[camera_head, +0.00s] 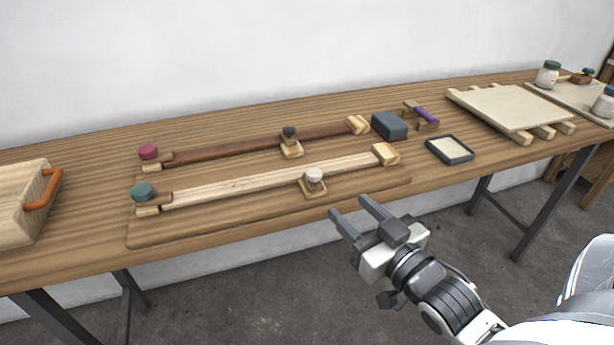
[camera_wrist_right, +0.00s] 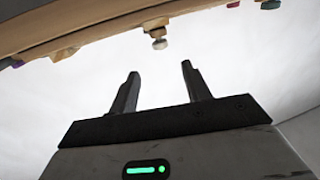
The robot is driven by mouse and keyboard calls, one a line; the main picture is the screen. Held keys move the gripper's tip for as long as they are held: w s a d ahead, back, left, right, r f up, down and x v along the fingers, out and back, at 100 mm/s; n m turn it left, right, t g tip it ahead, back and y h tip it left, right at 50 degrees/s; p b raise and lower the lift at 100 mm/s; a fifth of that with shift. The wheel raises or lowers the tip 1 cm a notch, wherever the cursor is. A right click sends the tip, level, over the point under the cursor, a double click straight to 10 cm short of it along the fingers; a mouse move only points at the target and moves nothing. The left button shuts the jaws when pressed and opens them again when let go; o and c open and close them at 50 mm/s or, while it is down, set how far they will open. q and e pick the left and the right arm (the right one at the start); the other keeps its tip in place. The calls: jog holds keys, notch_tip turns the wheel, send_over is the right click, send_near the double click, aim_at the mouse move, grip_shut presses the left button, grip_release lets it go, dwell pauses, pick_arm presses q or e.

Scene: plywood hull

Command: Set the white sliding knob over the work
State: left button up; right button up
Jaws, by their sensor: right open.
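The white sliding knob (camera_head: 314,175) stands on a small wooden slider block (camera_head: 313,189) on the front, pale wooden rail (camera_head: 240,187), right of the rail's middle. It also shows in the right wrist view (camera_wrist_right: 159,44), which appears upside down, beyond the fingertips. My right gripper (camera_head: 350,206) is open and empty in front of the bench edge, to the right of the knob and apart from it. Its two fingers (camera_wrist_right: 160,72) show spread in the wrist view. My left gripper is not in view. I cannot tell which thing is the work.
A darker rail (camera_head: 230,147) with a black knob (camera_head: 289,132) lies behind. Red (camera_head: 149,152) and green (camera_head: 143,191) knobs sit at the left ends. A dark block (camera_head: 389,125) and a shallow tray (camera_head: 450,150) stand right. An orange-handled wooden box (camera_head: 22,205) stands far left.

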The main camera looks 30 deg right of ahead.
aim_at(310, 170)
jog(key=w, duration=1.4)
jog(key=shift+w+p, duration=0.35)
jog(key=shift+c, duration=0.3)
